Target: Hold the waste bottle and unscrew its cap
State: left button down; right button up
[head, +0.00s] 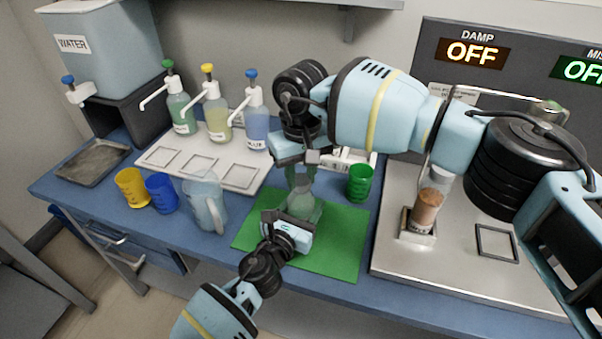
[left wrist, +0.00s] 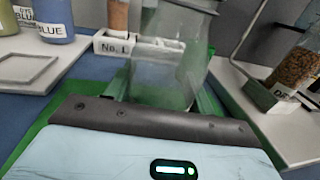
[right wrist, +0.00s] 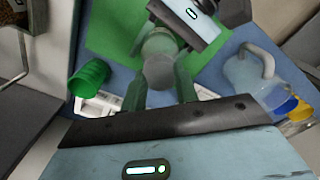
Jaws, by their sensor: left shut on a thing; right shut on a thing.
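The waste bottle (head: 301,203) is a clear bottle standing on the green mat (head: 333,249). My left gripper (head: 300,212) is shut on the bottle's body from the front. The bottle also fills the middle of the left wrist view (left wrist: 166,72). My right gripper (head: 300,172) comes down from above and is shut at the bottle's top. In the right wrist view a round grey cap (right wrist: 160,71) sits between the fingers of my right gripper (right wrist: 159,82). The cap's seat on the neck is hidden, so I cannot tell how loose it is.
A green cup (head: 360,183) stands close to the right of the bottle. A clear pitcher (head: 205,204), a blue cup (head: 161,193) and a yellow cup (head: 131,187) stand to the left. The metal platform (head: 390,255) at right holds a brown-filled vial (head: 428,210).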

jog(key=shift+n, duration=0.5)
jog(key=o, duration=1.1)
jog(key=shift+o, duration=0.2)
jog(key=shift+r, duration=2.3)
